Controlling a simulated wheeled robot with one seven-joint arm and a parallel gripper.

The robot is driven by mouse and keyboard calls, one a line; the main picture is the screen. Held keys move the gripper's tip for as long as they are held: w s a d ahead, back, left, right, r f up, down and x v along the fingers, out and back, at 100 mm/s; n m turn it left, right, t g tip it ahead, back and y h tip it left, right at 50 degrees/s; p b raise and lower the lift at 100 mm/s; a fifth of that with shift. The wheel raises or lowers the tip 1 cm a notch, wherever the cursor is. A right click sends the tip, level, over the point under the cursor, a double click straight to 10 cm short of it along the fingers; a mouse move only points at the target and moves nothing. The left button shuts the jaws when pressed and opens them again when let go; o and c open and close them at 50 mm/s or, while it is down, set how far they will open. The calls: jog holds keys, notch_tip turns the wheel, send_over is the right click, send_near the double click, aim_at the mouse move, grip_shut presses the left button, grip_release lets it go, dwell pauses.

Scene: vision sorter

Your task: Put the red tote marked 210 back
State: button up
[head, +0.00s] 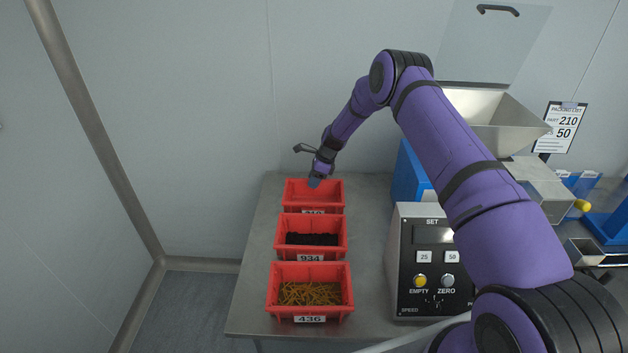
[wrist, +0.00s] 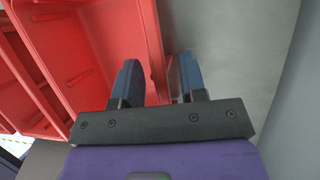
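The red tote marked 210 (head: 332,204) stands on the steel table at the far end of a row of totes. Its label is partly covered by the tote in front, and the part of its inside that I see looks empty. My gripper (head: 314,183) is down at its far wall. In the wrist view my gripper (wrist: 160,80) has its two blue fingers on either side of the red tote's wall (wrist: 152,50). One finger is inside the tote and one outside. Gaps show beside the wall, so the fingers look open and not clamped.
Tote 934 (head: 283,225) with black parts and tote 436 (head: 274,290) with brass-coloured parts stand nearer in the row. A control box (head: 400,235), a metal hopper (head: 505,125) and a packing list (head: 560,127) are to the right. Bare table (head: 370,220) lies between totes and box.

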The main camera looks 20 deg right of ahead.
jog(key=v, duration=1.2)
jog(key=shift+r, duration=0.25)
jog(key=s+r+n+t+h, duration=0.1)
jog(key=s+r+n, duration=0.3)
jog(key=s+r, duration=0.5)
jog(key=s+a+r+n+h, duration=0.1)
jog(key=s+r+n, duration=0.25)
jog(key=r, duration=0.95)
jog(key=s+r+n+t, duration=0.1)
jog(key=s+r+n, duration=0.2)
jog(key=s+r, duration=0.65)
jog(key=s+r+n+t+h, duration=0.1)
jog(key=s+r+n, duration=0.1)
jog(key=s, duration=0.8)
jog(key=s+d+r+n+t, duration=0.1)
jog(key=s+n, duration=0.4)
jog(key=s, duration=0.6)
jog(key=s+r+n+t+h, duration=0.1)
jog(key=s+r+n, duration=0.2)
jog(key=s, duration=0.8)
jog(key=shift+s+d+r+n+h, duration=0.15)
jog(key=shift+s+r+n+h, duration=0.15)
jog(key=shift+n, duration=0.35)
